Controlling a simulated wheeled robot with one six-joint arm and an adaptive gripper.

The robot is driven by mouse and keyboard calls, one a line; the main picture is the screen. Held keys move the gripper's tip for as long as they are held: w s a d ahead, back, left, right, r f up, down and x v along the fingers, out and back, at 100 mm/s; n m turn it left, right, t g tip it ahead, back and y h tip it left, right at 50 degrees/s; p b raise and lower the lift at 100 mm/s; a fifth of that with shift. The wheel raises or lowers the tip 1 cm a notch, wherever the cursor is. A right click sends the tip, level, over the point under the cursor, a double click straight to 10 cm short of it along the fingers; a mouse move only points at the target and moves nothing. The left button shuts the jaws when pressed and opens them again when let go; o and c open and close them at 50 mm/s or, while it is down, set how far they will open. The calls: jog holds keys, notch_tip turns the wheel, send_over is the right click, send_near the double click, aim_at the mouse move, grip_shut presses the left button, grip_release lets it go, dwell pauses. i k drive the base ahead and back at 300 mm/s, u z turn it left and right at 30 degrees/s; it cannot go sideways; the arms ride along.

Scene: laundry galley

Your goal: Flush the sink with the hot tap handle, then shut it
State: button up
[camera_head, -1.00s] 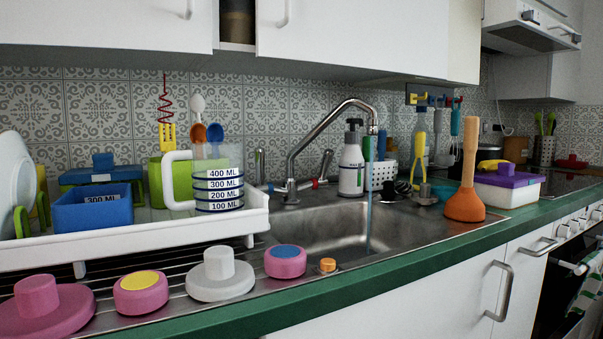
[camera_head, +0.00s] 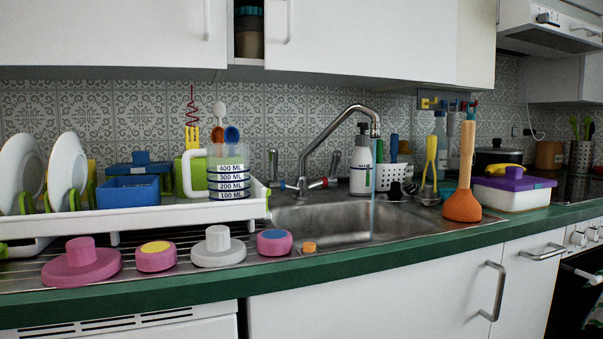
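The sink (camera_head: 318,222) is a steel basin in the middle of the head view. A chrome tap (camera_head: 345,112) with a high bent spout stands behind it. Its hot tap handle (camera_head: 334,163), on the right beside a red mark, points upward. The cold handle (camera_head: 272,164), on the left beside a blue mark, also points upward. A thin bluish stream of water (camera_head: 372,215) falls from the spout into the basin. My gripper is not in view.
A dish rack (camera_head: 190,218) with plates and a measuring jug (camera_head: 228,170) stands left of the sink. Pink and white stoppers line the front drainboard. A plunger (camera_head: 463,204) stands at the sink's right, beside a purple-lidded box (camera_head: 513,197). Wall cabinets (camera_head: 350,40) hang above.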

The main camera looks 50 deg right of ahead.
aim_at(332, 180)
jog(key=k, duration=0.65)
jog(key=z, duration=0.9)
jog(key=i, duration=0.45)
jog(key=z, duration=0.05)
